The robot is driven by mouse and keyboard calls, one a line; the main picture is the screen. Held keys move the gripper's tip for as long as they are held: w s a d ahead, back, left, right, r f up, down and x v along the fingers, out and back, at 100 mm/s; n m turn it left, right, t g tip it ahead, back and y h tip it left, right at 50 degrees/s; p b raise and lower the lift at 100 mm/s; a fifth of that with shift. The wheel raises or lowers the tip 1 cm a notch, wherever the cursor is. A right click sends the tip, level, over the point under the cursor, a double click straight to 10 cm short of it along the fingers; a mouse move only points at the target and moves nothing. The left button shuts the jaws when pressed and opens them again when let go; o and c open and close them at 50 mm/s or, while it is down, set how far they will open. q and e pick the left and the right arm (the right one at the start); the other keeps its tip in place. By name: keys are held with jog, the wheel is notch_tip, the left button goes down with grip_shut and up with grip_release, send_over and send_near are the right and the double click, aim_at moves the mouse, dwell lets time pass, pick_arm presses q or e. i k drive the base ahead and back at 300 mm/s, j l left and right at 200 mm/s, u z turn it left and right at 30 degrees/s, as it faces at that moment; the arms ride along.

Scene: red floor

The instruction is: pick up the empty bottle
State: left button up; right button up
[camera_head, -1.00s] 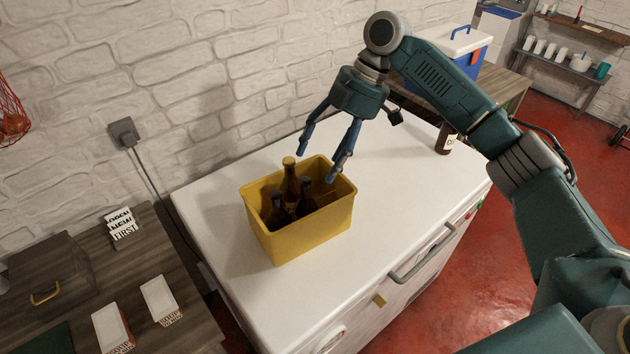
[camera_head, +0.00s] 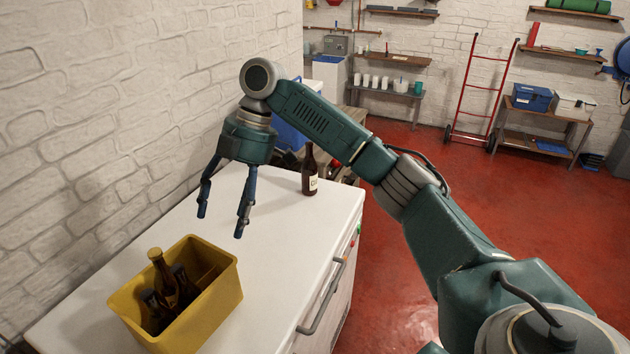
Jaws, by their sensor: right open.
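A brown bottle (camera_head: 309,170) with a pale label stands upright on the far right part of the white worktop. I cannot tell whether it is empty. A yellow crate (camera_head: 207,317) stands nearer on the same top, with several brown bottles (camera_head: 165,277) in it. My right gripper (camera_head: 220,226) is open and empty, fingers pointing down. In the picture it is between the crate and the lone bottle, above the top and apart from both. My left gripper is not in view.
The white chest unit (camera_head: 262,268) has a grey handle on its front. A blue and white cooler (camera_head: 290,125) stands behind, partly hidden by my arm. A red hand truck (camera_head: 480,90) and shelves stand across the red floor. The top between crate and bottle is clear.

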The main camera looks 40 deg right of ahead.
aim_at(309, 167)
jog(key=z, duration=1.2)
